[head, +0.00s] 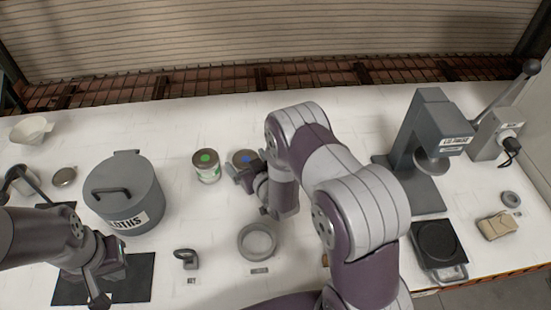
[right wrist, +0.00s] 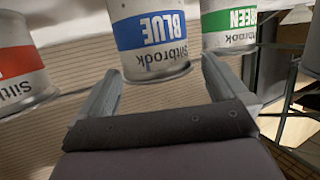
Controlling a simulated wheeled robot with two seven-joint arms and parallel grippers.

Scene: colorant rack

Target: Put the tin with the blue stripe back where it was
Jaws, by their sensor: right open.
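The tin with the blue stripe (right wrist: 150,40) is in the right wrist view, at the top middle, with its lettering upside down. In the head view its blue-dotted lid (head: 244,157) shows beside my right gripper (head: 247,172). That gripper is open, its two fingers (right wrist: 161,72) reaching toward the tin, one on either side of its near end. I cannot tell whether they touch it. A green-striped tin (head: 206,166) stands to the left in the head view. A red-striped tin (right wrist: 20,62) shows in the right wrist view only. My left gripper (head: 100,283) is low at the left, jaws unclear.
A grey lidded pot (head: 125,195) stands at the left, near my left arm. A round grey dish (head: 258,242) and a small dark item (head: 186,258) lie in front. A press (head: 425,150), a black-topped scale (head: 438,243) and a tan pouch (head: 497,226) stand right.

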